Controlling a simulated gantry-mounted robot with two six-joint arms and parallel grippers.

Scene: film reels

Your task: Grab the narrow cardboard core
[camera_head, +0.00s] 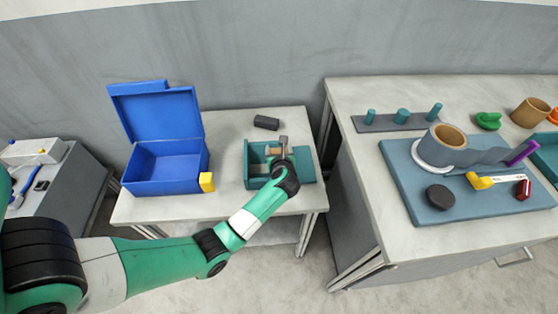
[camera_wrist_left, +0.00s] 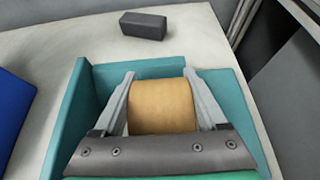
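A tan cardboard core (camera_wrist_left: 161,107) lies on its side between the two fingers of my left gripper (camera_wrist_left: 160,80), with no gap visible on either side. In the head view the core (camera_head: 275,150) shows small, partly covered by my left gripper (camera_head: 283,145), over the teal open tray (camera_head: 255,182). The tray also shows around the fingers in the left wrist view (camera_wrist_left: 82,110). I cannot tell whether the core rests on the tray floor. My right gripper is not in view.
A dark block (camera_head: 266,122) lies behind the tray. An open blue box (camera_head: 165,186) with a yellow latch stands left. The right table holds a blue mat (camera_head: 420,205), a wider core (camera_head: 448,136), another brown core (camera_head: 530,112) and a peg board (camera_head: 380,123).

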